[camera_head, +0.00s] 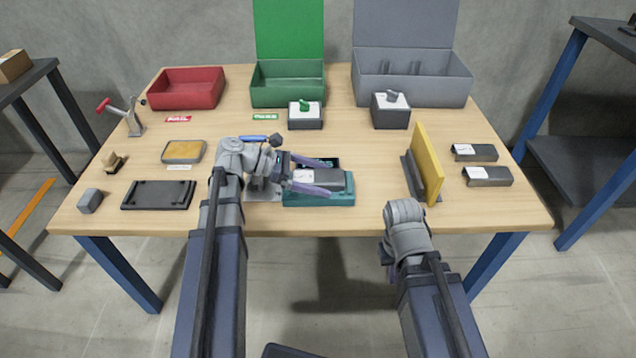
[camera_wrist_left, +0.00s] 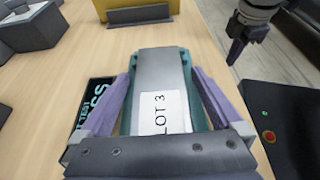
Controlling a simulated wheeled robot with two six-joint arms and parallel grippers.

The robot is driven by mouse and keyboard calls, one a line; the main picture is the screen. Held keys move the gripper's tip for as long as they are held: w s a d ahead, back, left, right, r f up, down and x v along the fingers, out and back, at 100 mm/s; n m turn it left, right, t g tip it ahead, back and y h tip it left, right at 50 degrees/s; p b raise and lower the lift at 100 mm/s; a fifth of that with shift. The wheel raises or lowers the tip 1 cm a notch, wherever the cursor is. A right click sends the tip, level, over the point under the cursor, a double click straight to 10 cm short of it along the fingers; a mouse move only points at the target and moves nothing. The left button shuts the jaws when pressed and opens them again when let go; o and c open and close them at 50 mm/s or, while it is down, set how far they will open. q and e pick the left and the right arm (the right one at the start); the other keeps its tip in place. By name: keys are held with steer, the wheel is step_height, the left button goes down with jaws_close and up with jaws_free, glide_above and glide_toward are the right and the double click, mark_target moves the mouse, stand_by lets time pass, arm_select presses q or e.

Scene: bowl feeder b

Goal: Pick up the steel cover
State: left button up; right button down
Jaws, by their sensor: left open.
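A grey steel cover (camera_head: 331,177) with a white label sits in a teal holder (camera_head: 322,199) near the table's front edge. In the left wrist view, the cover (camera_wrist_left: 160,66) reads "LOT 3" and lies between the walls of the teal holder (camera_wrist_left: 188,80). My left gripper (camera_head: 322,177) is open, with its purple fingers along both sides of the cover. In the left wrist view, the fingers (camera_wrist_left: 163,78) straddle it; I cannot tell whether they touch it. My right gripper (camera_wrist_left: 236,48) hangs off the table's front edge, and its jaw state is unclear.
A yellow panel (camera_head: 428,162) stands right of the holder. Two more labelled grey covers (camera_head: 474,152) (camera_head: 487,176) lie at the right. A black tray (camera_head: 158,195) lies at the left. Red (camera_head: 187,88), green (camera_head: 287,85) and grey (camera_head: 412,82) bins stand at the back.

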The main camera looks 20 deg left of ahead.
arm_select(q)
jaws_close()
stand_by(0.8)
